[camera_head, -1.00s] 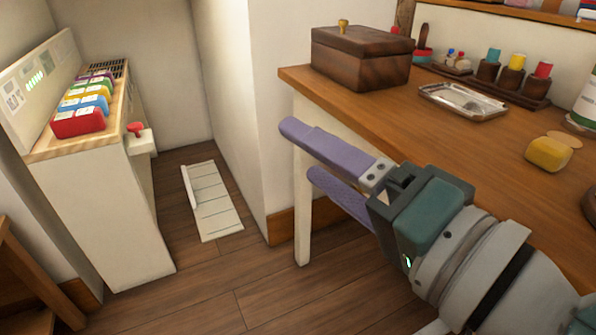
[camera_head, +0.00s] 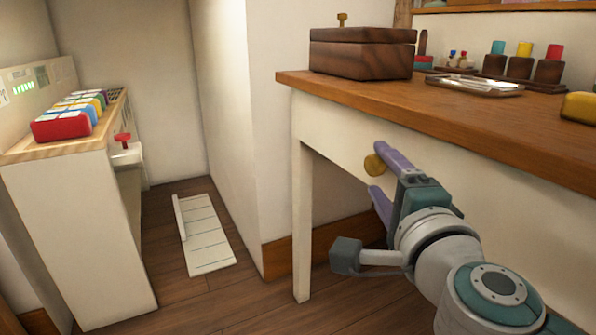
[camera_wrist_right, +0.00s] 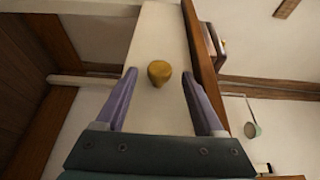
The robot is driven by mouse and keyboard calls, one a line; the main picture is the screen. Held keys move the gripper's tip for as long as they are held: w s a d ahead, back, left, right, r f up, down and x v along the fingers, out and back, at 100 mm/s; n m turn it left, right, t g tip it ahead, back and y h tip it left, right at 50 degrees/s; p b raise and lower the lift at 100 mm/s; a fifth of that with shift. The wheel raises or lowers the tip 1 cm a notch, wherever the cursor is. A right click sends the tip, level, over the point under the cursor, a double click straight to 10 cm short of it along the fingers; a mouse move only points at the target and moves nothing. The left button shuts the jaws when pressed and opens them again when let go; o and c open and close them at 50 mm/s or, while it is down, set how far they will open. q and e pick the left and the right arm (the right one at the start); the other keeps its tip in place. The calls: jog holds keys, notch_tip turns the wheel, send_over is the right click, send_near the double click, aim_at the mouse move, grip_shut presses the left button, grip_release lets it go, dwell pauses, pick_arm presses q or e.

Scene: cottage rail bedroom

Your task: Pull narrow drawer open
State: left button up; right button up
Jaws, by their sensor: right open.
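The narrow drawer's round brass knob (camera_head: 374,165) stands out from the white front of the wooden-topped desk (camera_head: 340,142). In the right wrist view the knob (camera_wrist_right: 159,73) lies between the two fingers, just beyond their tips. My right gripper (camera_head: 381,172) is open, its purple fingers pointing at the desk front, one above and one below the knob in the head view. I cannot tell whether a finger touches the knob. The drawer's seams are not clear, and the front looks flush. My left gripper is not in view.
A dark wooden box (camera_head: 360,55), a metal tray (camera_head: 475,86) and a bottle rack (camera_head: 522,70) stand on the desk. A white cabinet with coloured blocks (camera_head: 62,123) stands at left. A white slatted panel (camera_head: 207,240) lies on the floor between.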

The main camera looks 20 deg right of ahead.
jog(key=shift+x, duration=1.15)
grip_shut()
dwell(0.6)
